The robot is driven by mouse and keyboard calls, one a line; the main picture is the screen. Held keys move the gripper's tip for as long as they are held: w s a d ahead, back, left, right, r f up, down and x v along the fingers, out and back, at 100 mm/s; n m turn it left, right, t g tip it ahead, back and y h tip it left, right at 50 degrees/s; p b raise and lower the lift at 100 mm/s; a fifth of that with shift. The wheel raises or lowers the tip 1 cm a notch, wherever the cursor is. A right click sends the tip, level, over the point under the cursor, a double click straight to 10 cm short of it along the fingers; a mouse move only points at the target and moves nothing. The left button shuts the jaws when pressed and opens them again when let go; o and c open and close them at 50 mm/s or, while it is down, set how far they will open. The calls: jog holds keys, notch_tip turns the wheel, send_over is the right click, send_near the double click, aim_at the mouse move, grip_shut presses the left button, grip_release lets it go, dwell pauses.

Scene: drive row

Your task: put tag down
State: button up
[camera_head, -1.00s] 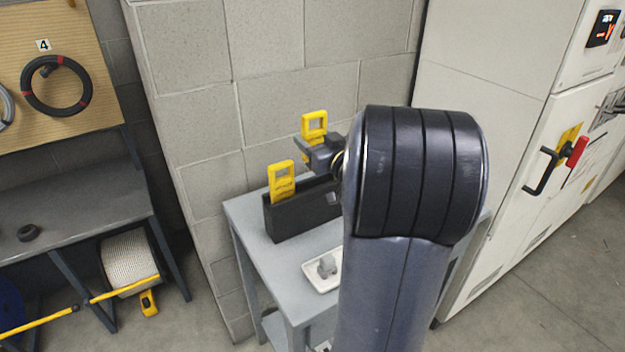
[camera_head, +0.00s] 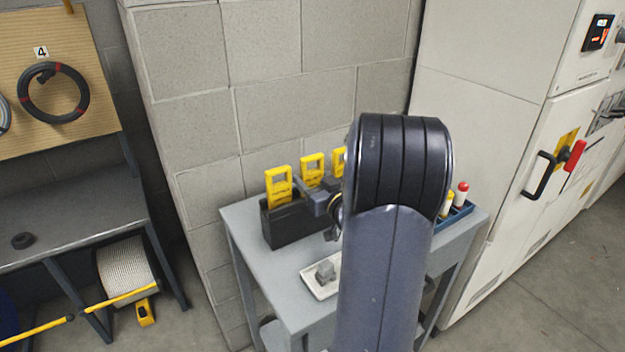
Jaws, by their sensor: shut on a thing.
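Several yellow tags stand in a row at the black holder on the grey table. The left tag (camera_head: 278,187) sits upright in the holder (camera_head: 287,227). A middle tag (camera_head: 312,168) shows just behind my gripper (camera_head: 307,189), which is shut on it. Its lower part is hidden by the gripper, so I cannot tell how deep it sits in the holder. A third tag (camera_head: 338,161) is partly covered by my arm. The holder's right end is hidden behind my gripper and arm.
A white tray (camera_head: 314,286) with a small grey block (camera_head: 325,271) lies in front of the holder. A block wall rises behind; a white cabinet (camera_head: 480,130) stands right.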

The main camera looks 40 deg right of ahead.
jog(key=shift+f, duration=0.2)
jog(key=o, duration=1)
jog(key=shift+r, duration=0.1)
jog(key=shift+r, duration=0.1)
jog(key=s, duration=1.2)
jog(key=shift+a+b, duration=0.35)
jog(key=shift+c, duration=0.6)
